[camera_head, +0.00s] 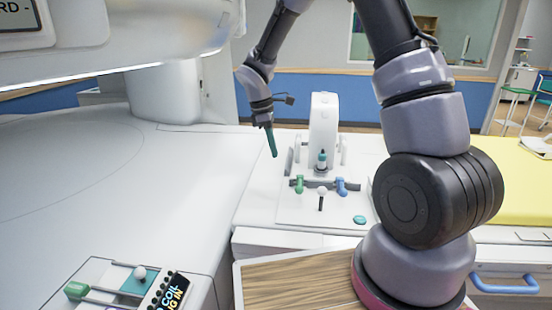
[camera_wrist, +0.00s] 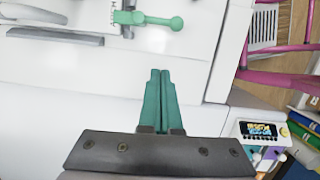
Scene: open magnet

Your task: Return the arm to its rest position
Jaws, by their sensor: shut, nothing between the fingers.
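My gripper (camera_head: 272,152) hangs from my arm above the white machine surface, its green fingers pointing down. In the wrist view my gripper (camera_wrist: 160,78) shows its two green fingers side by side and touching, with nothing between them. In the head view it is in the air, left of a white upright fixture (camera_head: 324,120) and apart from it. My arm rises at the right of the picture and bends over at the top.
A white panel near the fixture carries a green knob (camera_head: 299,184), a blue knob (camera_head: 341,186) and a teal disc (camera_head: 360,220). A coil plug-in panel (camera_head: 165,292) is at lower left. The large white machine body (camera_head: 110,60) overhangs at left. A yellow pad (camera_head: 512,185) lies at right.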

